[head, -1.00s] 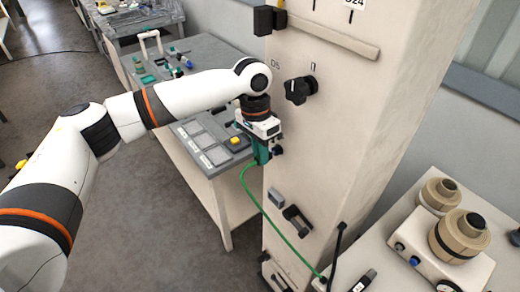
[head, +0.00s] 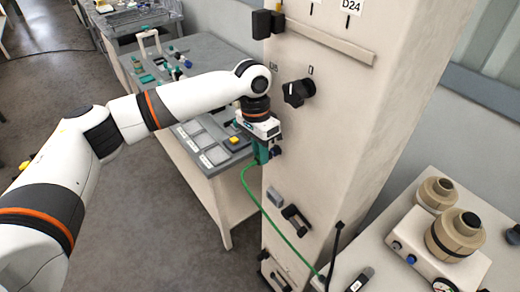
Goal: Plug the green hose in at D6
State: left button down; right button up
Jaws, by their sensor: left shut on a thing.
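The green hose (head: 270,221) hangs in a curve from my left gripper down the front of a beige cabinet (head: 350,140) to its lower right. Its green end piece (head: 261,153) is in my left gripper (head: 261,143), which is shut on it close to the cabinet face. A small dark fitting (head: 276,152) shows just right of the end piece. I cannot tell whether they touch. A small label (head: 274,67) above my wrist is too blurred to read surely, and no D6 mark is legible. My right gripper is not in view.
A black knob (head: 298,92) sticks out of the cabinet right of my wrist. Lower down are a black handle (head: 296,220) and a grey block (head: 275,195). A grey bench (head: 205,185) stands behind on the left. A white table (head: 390,215) with beige rolls is at right.

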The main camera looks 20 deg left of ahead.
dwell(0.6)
pick_arm(q)
jog(key=c, duration=1.3)
grip_release()
jog(key=shift+o, duration=0.2)
